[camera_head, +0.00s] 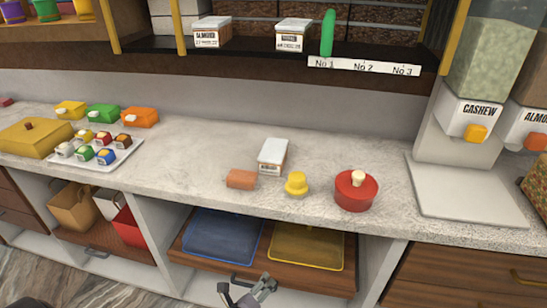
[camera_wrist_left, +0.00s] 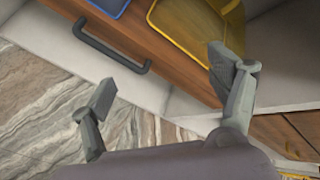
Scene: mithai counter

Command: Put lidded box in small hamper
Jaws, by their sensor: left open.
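A small box with a white lid (camera_head: 273,155) lies on the counter, behind an orange-brown block. Two similar labelled boxes with white lids, a left one (camera_head: 212,32) and a right one (camera_head: 293,34), stand on the upper shelf. No container is marked as the small hamper. A blue tray (camera_head: 222,238) and a yellow tray (camera_head: 306,247) sit side by side in a pulled-out wooden drawer below the counter. My left gripper (camera_head: 248,292) is open and empty at the drawer's front, close to its dark handle (camera_wrist_left: 108,50). My right gripper is not in view.
On the counter are the orange-brown block (camera_head: 241,179), a yellow knobbed piece (camera_head: 296,184) and a red lidded pot (camera_head: 355,190). A white tray of small pots (camera_head: 100,150) stands left. A tan basket (camera_head: 73,207) and red container (camera_head: 129,226) sit in the lower left cubby.

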